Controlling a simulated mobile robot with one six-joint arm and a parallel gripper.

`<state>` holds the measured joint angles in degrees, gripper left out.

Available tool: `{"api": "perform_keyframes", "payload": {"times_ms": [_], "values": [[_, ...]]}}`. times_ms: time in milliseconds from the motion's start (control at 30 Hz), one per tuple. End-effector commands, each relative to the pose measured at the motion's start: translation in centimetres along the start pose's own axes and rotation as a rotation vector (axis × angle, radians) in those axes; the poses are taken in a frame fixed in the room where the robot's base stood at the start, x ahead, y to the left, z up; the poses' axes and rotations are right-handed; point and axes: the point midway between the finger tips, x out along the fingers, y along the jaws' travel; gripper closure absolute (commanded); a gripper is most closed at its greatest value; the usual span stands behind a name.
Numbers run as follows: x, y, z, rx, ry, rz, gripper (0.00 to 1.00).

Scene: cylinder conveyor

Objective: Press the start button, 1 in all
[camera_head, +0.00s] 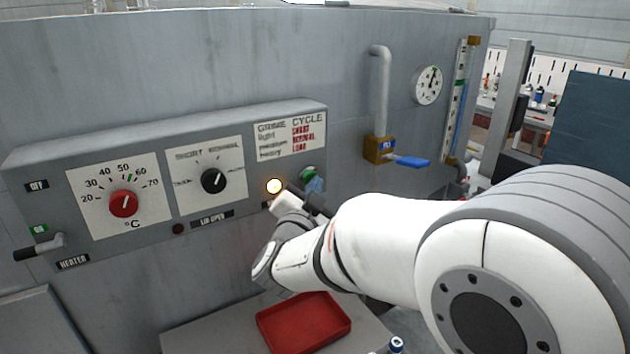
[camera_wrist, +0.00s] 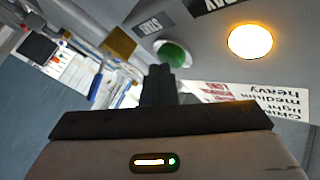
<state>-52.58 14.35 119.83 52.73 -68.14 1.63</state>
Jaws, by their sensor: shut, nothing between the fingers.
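The green start button (camera_head: 308,172) is on the right end of the grey control panel, partly covered by my gripper (camera_head: 306,197). In the wrist view the round green button (camera_wrist: 173,52) shows just beyond the fingertips (camera_wrist: 161,70), which overlap its lower edge. My gripper is shut, with nothing between the fingers. I cannot tell whether the fingertips touch the button. A round lamp (camera_head: 274,186) left of the button glows warm white; it is also bright in the wrist view (camera_wrist: 250,41).
The panel (camera_head: 230,128) carries a red temperature knob (camera_head: 123,203), a black knob (camera_head: 213,181) and a heater lever (camera_head: 40,247). A blue-handled valve (camera_head: 410,161) and a gauge (camera_head: 427,85) are to the right. A red tray (camera_head: 303,322) lies below my arm.

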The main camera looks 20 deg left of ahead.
Motion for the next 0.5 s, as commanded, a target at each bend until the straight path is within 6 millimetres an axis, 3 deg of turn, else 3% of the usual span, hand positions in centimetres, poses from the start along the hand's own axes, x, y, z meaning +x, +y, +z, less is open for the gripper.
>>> {"api": "perform_keyframes", "payload": {"times_ms": [500], "values": [[-0.28,0.23,-0.18,0.001,0.000,-0.001,1.00]]}}
